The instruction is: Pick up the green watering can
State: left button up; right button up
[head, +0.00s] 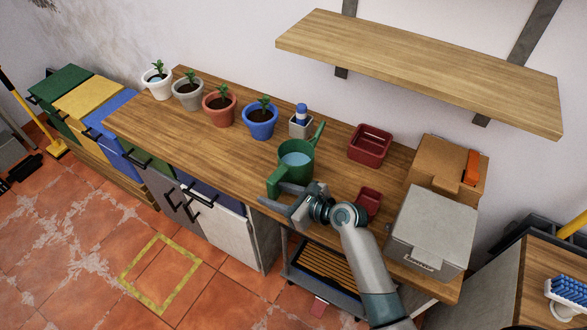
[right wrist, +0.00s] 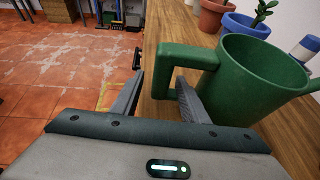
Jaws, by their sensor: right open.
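The green watering can (head: 296,160) stands upright on the wooden worktop, with pale blue water in it. Its spout points to the back right and its blocky handle (head: 274,182) towards the front left. My right gripper (head: 273,195) is open and empty at the handle, low over the worktop's front edge. In the right wrist view the can (right wrist: 258,80) fills the right side. The handle (right wrist: 166,66) shows between and just beyond the fingertips; I cannot tell if they touch it. My left gripper is not in view.
Several potted plants, including a blue pot (head: 260,122), line the worktop (head: 235,150) to the left. A small grey pot with a blue-capped bottle (head: 300,121) stands behind the can. Red trays (head: 370,145), a cardboard box (head: 445,165) and a grey box (head: 432,232) stand right. A shelf (head: 420,70) hangs above.

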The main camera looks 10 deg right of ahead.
jog(key=shift+w+a+f, duration=0.1)
jog(key=shift+w+a, duration=0.1)
dwell(0.3)
grip_shut()
